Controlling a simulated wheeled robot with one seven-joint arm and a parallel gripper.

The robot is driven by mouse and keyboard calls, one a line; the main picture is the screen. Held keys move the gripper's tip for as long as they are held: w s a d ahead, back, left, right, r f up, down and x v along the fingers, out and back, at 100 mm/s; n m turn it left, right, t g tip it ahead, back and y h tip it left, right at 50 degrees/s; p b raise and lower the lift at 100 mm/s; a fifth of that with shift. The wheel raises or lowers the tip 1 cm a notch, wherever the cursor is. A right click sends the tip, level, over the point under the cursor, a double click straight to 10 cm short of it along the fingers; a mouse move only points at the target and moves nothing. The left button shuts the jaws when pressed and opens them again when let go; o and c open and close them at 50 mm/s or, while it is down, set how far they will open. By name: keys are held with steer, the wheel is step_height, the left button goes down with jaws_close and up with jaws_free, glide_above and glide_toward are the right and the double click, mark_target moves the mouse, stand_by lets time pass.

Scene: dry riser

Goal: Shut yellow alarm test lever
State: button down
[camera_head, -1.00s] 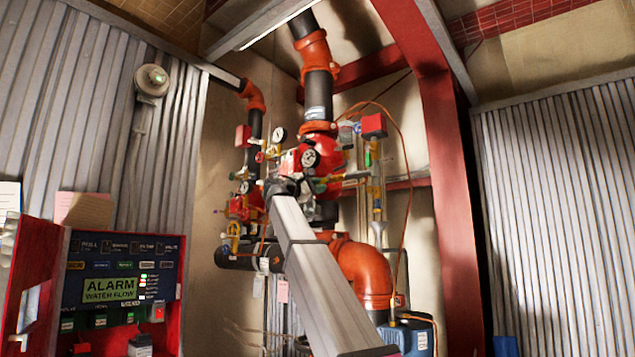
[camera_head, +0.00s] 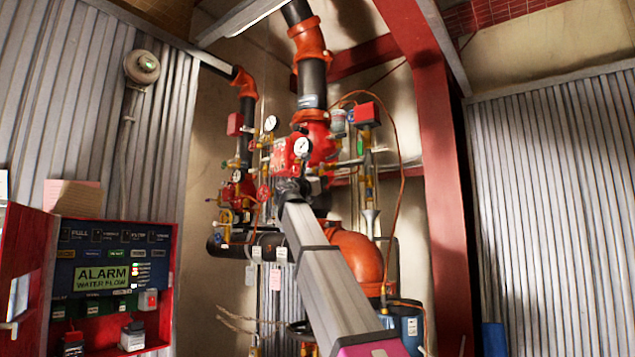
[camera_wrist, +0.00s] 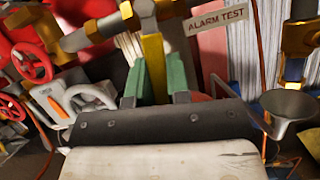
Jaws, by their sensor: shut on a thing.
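The yellow alarm test lever (camera_wrist: 153,68) shows in the wrist view, running down from a grey and brass pipe fitting. A tag reading "ALARM TEST" (camera_wrist: 216,21) is beside it on the right. My gripper (camera_wrist: 155,82) has its green pads on either side of the lever and is shut on it. The lever's lower end is hidden between the pads and behind the dark gripper body. In the head view my arm reaches up to the red valve assembly (camera_head: 318,140); the fingertips and lever cannot be made out there.
Red handwheels (camera_wrist: 32,62) and a white-handled padlock-like part (camera_wrist: 62,100) are left of the gripper in the wrist view. A grey funnel (camera_wrist: 288,106) is at right. In the head view, an open red alarm panel (camera_head: 110,275) stands at lower left and a red column (camera_head: 440,200) at right.

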steer(key=shift+s+d+f+n+t+y, duration=0.1)
steer(key=shift+s+d+n+t+y, duration=0.1)
steer(key=shift+n, duration=0.45)
steer(key=shift+s+d+n+t+y, duration=0.1)
steer(key=shift+d+n+y, duration=0.1)
steer(key=shift+n, duration=0.45)
steer(key=c, duration=1.1)
jaws_free()
steer(key=v, duration=1.1)
steer(key=shift+d+f, duration=0.1)
